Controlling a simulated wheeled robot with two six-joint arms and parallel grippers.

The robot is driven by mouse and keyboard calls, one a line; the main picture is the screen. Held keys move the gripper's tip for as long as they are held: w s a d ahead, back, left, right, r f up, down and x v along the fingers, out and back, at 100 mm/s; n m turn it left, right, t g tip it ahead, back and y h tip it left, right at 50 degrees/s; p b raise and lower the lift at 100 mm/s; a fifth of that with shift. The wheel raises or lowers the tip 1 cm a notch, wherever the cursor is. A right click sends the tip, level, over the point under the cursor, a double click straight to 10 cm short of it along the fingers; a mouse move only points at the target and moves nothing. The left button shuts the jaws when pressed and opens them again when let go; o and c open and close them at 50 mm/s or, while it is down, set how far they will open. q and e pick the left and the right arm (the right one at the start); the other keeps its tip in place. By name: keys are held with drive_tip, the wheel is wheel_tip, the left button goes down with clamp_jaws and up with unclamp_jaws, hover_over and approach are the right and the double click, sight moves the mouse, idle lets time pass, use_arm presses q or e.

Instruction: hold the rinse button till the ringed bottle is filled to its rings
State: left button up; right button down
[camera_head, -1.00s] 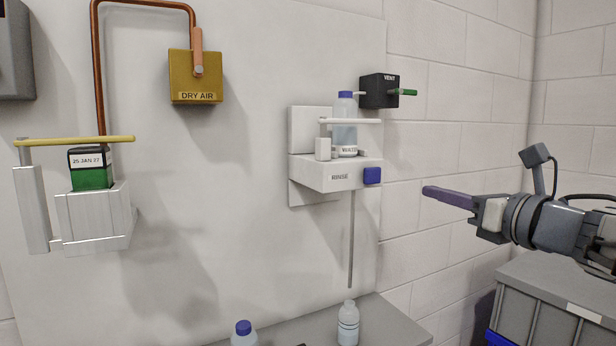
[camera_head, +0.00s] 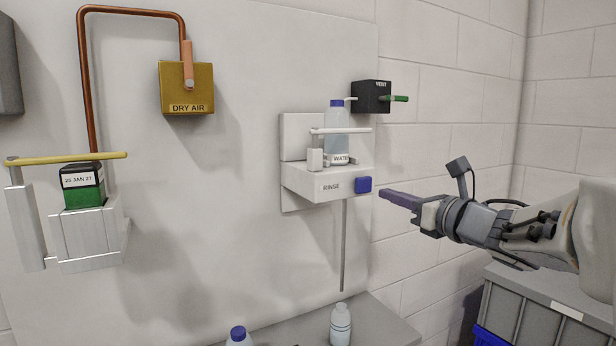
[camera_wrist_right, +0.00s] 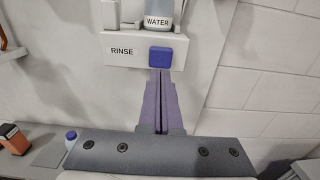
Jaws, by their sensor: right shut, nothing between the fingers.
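The blue rinse button (camera_head: 363,185) is on the right end of the white rinse unit (camera_head: 325,184); it also shows in the right wrist view (camera_wrist_right: 161,57). A capped bottle labelled WATER (camera_head: 337,134) stands on the unit. A thin tube runs down from the unit to above an open bottle (camera_head: 340,325) on the shelf, likely the ringed one; its rings and fill level are too small to read. My right gripper (camera_head: 382,193) is shut and empty, its purple fingertips close to the right of the button; contact is not clear. My left gripper is not in view.
A blue-capped bottle (camera_head: 238,336) stands on the shelf (camera_head: 378,322) left of the open one. A black vent box (camera_head: 371,96) with a green lever is above right. A gold dry air box (camera_head: 187,88) hangs at left. A grey bin (camera_head: 540,305) is below my right arm.

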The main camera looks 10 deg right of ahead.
sight(365, 185)
drive_tip(key=p+x, duration=0.2)
drive_tip(key=x, duration=0.2)
drive_tip(key=shift+w+r, duration=0.1)
drive_tip(key=shift+r, duration=0.05)
drive_tip(key=shift+w+a, duration=0.15)
drive_tip(key=shift+w, duration=0.25)
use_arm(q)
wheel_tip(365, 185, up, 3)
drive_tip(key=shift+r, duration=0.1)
use_arm(e)
drive_tip(key=shift+f, duration=0.2)
drive_tip(key=shift+w+a+f+b, duration=0.2)
drive_tip(key=shift+w+b, duration=0.3)
drive_tip(key=shift+b, duration=0.2)
drive_tip(key=shift+w+a+b, duration=0.1)
drive_tip(key=shift+w+b, duration=0.1)
drive_tip(key=shift+b, duration=0.2)
drive_tip(key=shift+r, duration=0.2)
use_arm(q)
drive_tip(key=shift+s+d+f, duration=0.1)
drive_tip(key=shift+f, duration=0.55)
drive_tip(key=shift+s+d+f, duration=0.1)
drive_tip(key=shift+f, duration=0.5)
use_arm(e)
drive_tip(key=shift+w+r, duration=0.15)
drive_tip(key=shift+r, duration=0.05)
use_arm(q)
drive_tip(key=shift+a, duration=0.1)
use_arm(e)
drive_tip(key=shift+a, duration=0.1)
